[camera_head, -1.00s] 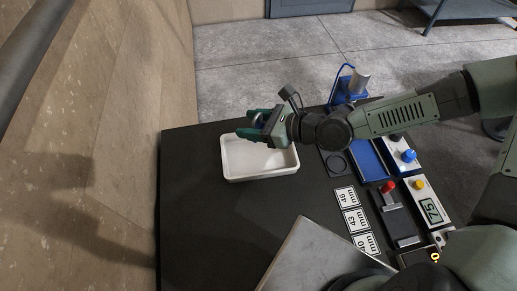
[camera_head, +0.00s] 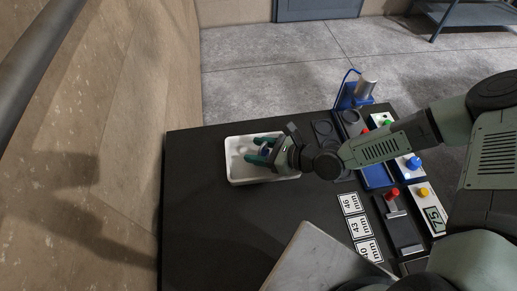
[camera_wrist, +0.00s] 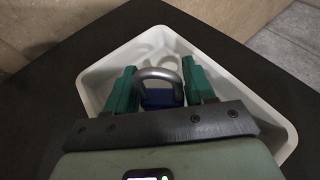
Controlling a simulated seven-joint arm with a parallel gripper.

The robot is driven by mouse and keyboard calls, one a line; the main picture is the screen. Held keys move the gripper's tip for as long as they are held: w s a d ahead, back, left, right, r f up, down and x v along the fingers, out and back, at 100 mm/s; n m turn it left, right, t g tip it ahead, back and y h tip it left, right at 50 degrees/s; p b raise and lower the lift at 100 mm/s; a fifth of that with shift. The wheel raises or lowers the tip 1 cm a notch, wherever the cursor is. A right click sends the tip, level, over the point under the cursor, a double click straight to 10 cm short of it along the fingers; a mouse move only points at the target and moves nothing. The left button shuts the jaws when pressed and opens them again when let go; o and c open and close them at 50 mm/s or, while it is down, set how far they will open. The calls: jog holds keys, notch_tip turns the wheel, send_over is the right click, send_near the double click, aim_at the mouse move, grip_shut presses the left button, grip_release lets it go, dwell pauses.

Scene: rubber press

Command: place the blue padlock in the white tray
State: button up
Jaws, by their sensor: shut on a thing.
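In the wrist view the fingers and padlock are in front of the tray's inside (camera_wrist: 205,52). I cannot tell whether the padlock touches the tray floor. Faint round shapes show on the tray floor beyond the padlock.
The tray stands on a black table (camera_head: 215,225). To the right are number cards (camera_head: 358,226), a device with a red knob (camera_head: 393,193), a box with a blue button (camera_head: 413,163) and a blue press (camera_head: 357,88). A grey plate (camera_head: 305,255) is at the front.

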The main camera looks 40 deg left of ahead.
jog(key=o, duration=1.1)
jog(key=shift+f, duration=0.15)
jog(key=shift+r, duration=0.2)
jog(key=v, duration=1.2)
